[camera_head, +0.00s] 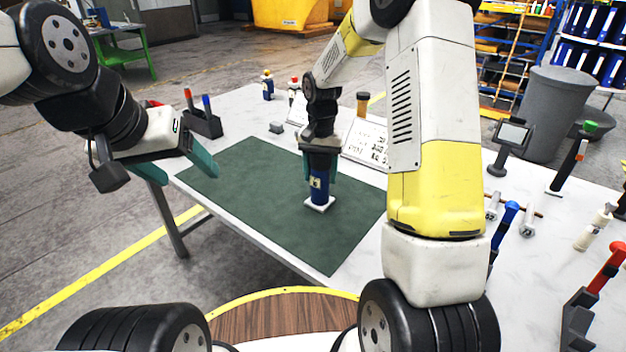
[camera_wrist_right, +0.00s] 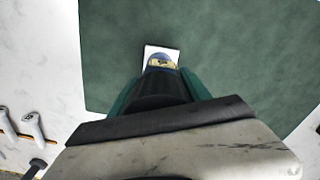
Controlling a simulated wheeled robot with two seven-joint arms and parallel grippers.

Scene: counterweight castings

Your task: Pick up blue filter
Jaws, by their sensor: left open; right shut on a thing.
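The blue filter (camera_head: 319,188) is an upright blue cylinder with a yellowish label, on or just above a small white square pad (camera_head: 320,206) on the green mat (camera_head: 250,190). My right gripper (camera_head: 320,172) is shut on it from above, with teal fingers at its sides. In the right wrist view the filter (camera_wrist_right: 161,62) shows between the fingers, with the white pad (camera_wrist_right: 150,50) behind it. I cannot tell whether the filter touches the pad. My left gripper (camera_head: 185,165) is open and empty, left of the mat near the table's edge.
A dark holder with handled tools (camera_head: 204,122) stands at the table's back left. A white sign (camera_head: 367,142) stands behind the mat. Small figures (camera_head: 268,85) are at the back. A blue-handled tool (camera_head: 505,225) and a small screen (camera_head: 512,135) are on the right. The mat's left part is clear.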

